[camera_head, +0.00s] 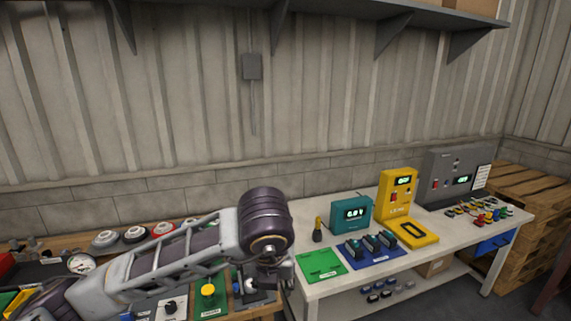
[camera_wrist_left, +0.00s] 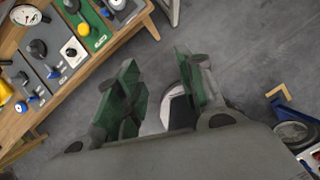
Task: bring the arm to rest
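My left arm reaches in from the left in the head view, with its wrist bent downward. My left gripper (camera_head: 272,280) hangs below the wrist near the gap between the wooden bench and the white table, partly hidden by the wrist. In the left wrist view the gripper (camera_wrist_left: 155,75) has its two green-padded fingers spread apart. No object is held between them; grey floor shows there. The right gripper is in neither view.
The wooden bench (camera_wrist_left: 88,68) holds knobs and switches on coloured plates. The white table (camera_head: 320,291) carries a green mat (camera_head: 320,264), a teal meter (camera_head: 351,213), a yellow device (camera_head: 397,192) and a grey cabinet (camera_head: 452,172). Wooden pallets (camera_head: 545,215) stand at right.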

